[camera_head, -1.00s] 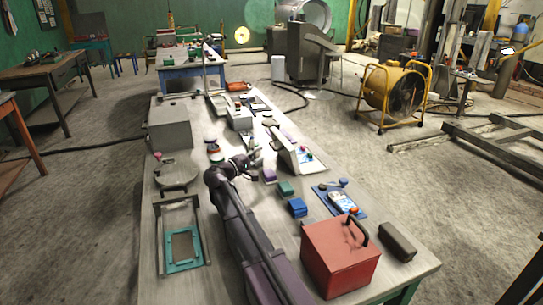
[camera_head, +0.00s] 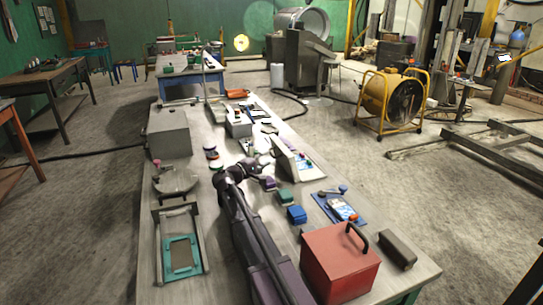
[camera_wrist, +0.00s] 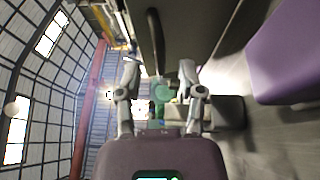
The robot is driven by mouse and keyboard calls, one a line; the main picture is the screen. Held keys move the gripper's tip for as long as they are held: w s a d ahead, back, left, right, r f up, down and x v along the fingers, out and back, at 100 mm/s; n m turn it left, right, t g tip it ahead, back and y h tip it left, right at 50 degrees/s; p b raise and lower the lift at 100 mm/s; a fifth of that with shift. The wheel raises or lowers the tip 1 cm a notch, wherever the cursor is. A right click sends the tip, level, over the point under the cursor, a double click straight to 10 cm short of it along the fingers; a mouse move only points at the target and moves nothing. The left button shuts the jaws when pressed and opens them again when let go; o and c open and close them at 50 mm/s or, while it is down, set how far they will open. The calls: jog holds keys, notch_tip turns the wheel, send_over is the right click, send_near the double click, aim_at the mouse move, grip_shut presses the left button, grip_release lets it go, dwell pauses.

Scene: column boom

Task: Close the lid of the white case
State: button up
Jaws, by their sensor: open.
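A white case (camera_head: 306,166) lies right of the table's middle in the head view. Its pale lid (camera_head: 284,158) stands raised and tilted on the case's left side. My gripper (camera_head: 268,166) is just left of the lid, low over the table; I cannot tell whether it touches the lid. In the wrist view my gripper (camera_wrist: 158,92) has its two fingers spread with nothing held between them. A large dark grey surface with a dark slot or handle fills the upper middle of that view; it may be the lid's shaded back.
Purple, green (camera_head: 286,196) and blue (camera_head: 297,214) blocks lie right of my arm. A purple block (camera_wrist: 285,55) looms close at the wrist view's right. A red box (camera_head: 338,265) stands at the front, a grey box (camera_head: 169,134) at the left, and a white box (camera_head: 238,124) behind.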

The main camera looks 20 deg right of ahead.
aim_at(272, 154)
jog(key=shift+x, duration=1.9)
grip_shut()
